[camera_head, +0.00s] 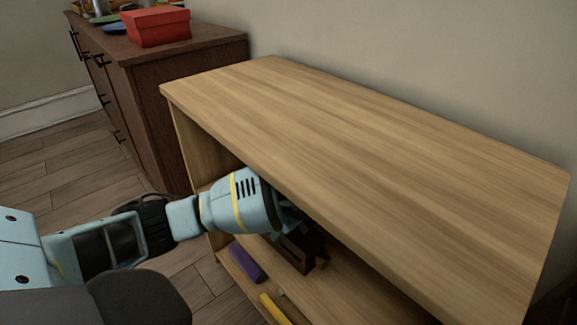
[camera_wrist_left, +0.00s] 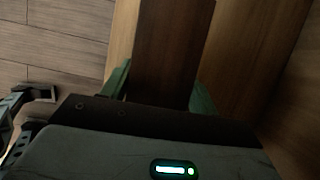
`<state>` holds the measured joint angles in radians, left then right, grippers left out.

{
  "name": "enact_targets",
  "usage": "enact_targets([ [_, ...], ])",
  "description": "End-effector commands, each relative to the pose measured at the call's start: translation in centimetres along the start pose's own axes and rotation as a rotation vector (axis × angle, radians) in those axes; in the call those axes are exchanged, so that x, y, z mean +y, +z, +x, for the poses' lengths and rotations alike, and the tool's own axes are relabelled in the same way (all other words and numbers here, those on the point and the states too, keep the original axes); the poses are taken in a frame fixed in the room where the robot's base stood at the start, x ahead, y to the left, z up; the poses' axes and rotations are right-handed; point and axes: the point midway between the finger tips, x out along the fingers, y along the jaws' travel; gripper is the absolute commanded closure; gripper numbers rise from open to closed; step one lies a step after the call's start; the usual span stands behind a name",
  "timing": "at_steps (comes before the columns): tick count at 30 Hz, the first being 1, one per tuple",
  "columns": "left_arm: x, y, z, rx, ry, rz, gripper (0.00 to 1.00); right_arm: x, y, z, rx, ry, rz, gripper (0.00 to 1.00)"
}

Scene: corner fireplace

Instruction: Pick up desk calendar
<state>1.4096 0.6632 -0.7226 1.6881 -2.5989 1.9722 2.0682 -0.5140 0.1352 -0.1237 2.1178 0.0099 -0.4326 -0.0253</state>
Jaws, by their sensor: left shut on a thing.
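The desk calendar appears to be the dark brown, block-like thing (camera_head: 300,252) on the open shelf under the light wooden top. In the left wrist view the dark brown piece (camera_wrist_left: 172,45) stands between my two green fingers. My left gripper (camera_head: 288,228) reaches in under the front edge of the top and is shut on this dark piece. Its fingers (camera_wrist_left: 162,90) sit on either side of it. The calendar's pages and far side are hidden, and I cannot tell whether it touches the shelf. My right gripper is in no view.
The wooden shelf unit (camera_head: 350,140) has a bare top close above my wrist. A purple item (camera_head: 247,263) and a yellow item (camera_head: 275,309) lie near the shelf's front. A dark cabinet (camera_head: 165,110) with a red box (camera_head: 156,26) stands behind left.

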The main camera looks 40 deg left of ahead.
Motion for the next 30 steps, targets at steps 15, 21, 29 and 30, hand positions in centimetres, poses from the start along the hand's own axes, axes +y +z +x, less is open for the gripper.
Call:
enact_targets([
  [15, 2.2, 0.4, -0.8, 0.0, 0.0, 0.001, 0.69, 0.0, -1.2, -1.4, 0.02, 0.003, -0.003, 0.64],
  [21, 5.4, 0.5, -0.8, 0.0, -0.001, 0.001, 0.69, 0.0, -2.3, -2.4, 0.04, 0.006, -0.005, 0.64],
  [29, 9.5, 0.7, -0.6, -0.001, 0.0, 0.001, 0.69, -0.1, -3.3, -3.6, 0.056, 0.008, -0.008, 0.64],
  [30, 10.1, 0.7, -0.6, 0.0, 0.0, 0.001, 0.69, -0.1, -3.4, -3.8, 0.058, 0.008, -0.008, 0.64],
])
